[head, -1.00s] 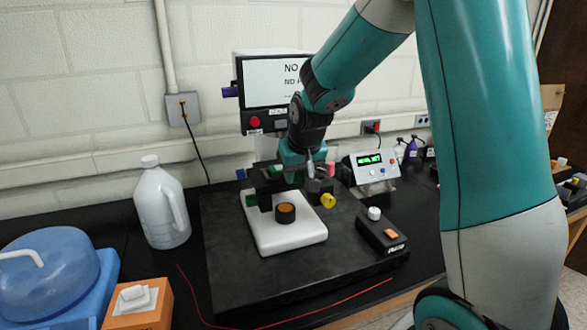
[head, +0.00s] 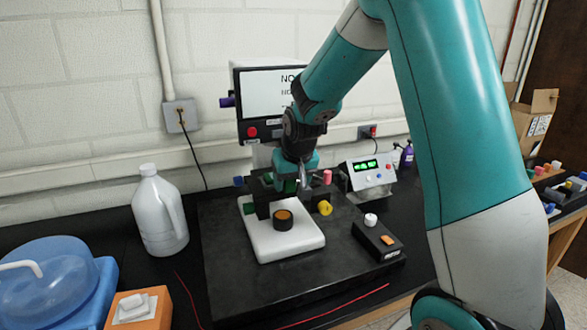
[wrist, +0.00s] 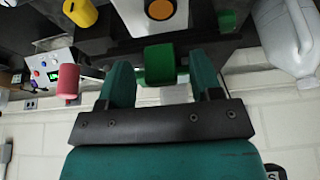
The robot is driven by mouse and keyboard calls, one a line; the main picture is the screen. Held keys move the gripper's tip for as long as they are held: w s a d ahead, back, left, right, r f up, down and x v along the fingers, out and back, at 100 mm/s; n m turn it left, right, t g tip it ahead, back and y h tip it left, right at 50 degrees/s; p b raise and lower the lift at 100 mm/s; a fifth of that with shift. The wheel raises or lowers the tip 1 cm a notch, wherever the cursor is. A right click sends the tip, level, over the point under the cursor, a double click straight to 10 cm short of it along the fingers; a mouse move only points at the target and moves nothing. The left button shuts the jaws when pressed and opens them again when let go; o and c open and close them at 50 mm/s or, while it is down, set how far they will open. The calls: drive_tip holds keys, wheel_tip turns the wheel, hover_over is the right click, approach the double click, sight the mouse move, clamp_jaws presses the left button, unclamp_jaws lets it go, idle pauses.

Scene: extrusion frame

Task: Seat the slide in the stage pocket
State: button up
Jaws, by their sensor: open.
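My gripper (head: 297,184) is at the dark stage of a microscope-like stand (head: 262,203); the wrist view shows its two teal fingers (wrist: 161,72) apart. A green block (wrist: 159,63) shows between and just beyond the fingertips, with a visible gap on each side. A pale, partly see-through patch (wrist: 176,94) lies below the block in that view; I cannot tell if it is the slide. The stand has a white base (head: 290,243) and a round amber-topped port (head: 283,217). The stage pocket is not clearly visible, hidden by the gripper and dark parts.
A yellow knob (head: 325,208) and a red knob (head: 327,177) stand close right of the gripper. A black control box (head: 378,240) is at right, a lit-display box (head: 370,174) behind. A white jug (head: 160,212) stands left. A red wire (head: 335,306) crosses the front.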

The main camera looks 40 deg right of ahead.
drive_tip(key=b+v, duration=0.2)
drive_tip(key=v, duration=0.9)
drive_tip(key=s+a+f+n+g+y, duration=0.2)
drive_tip(key=s+a+n, duration=0.3)
drive_tip(key=s+a, duration=0.6)
drive_tip(key=s+a+f+n+g+y, duration=0.2)
drive_tip(key=s+a+n, duration=0.3)
drive_tip(key=s+a, duration=0.7)
drive_tip(key=shift+s+y, duration=0.5)
drive_tip(key=shift+y, duration=0.2)
drive_tip(key=shift+f, duration=0.1)
